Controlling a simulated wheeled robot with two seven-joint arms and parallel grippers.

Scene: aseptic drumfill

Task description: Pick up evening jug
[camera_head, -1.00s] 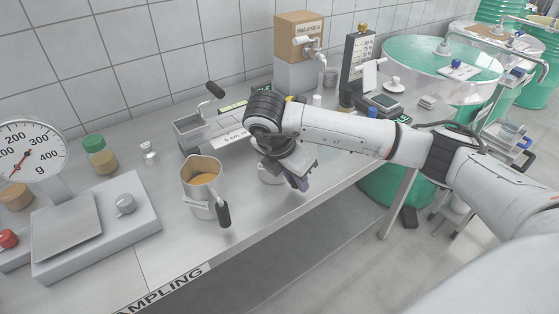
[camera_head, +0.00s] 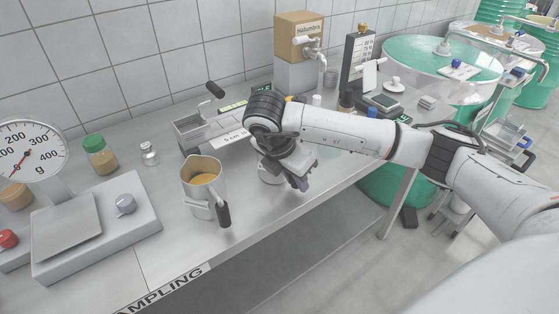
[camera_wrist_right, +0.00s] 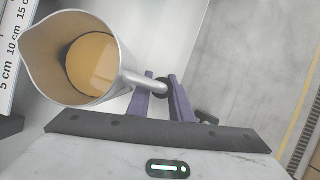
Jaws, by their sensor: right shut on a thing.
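A metal jug (camera_wrist_right: 58,78) with amber liquid inside shows in the right wrist view, its open mouth facing the camera. My right gripper (camera_wrist_right: 162,88) has its purple fingers shut on this jug's handle. In the head view the held jug (camera_head: 268,175) is mostly hidden under my right gripper (camera_head: 301,183), close to the counter. A second metal jug (camera_head: 203,190) with similar liquid and a black grip stands to the left on the counter. I cannot read any name on either jug. My left gripper is out of view.
A scale (camera_head: 66,226) and a green-capped jar (camera_head: 100,155) stand at left. A metal tray device (camera_head: 196,132) and a centimetre strip (camera_head: 230,140) lie behind the jugs. A boxed tap (camera_head: 298,60) stands at the back. The counter's front edge is close to the jugs.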

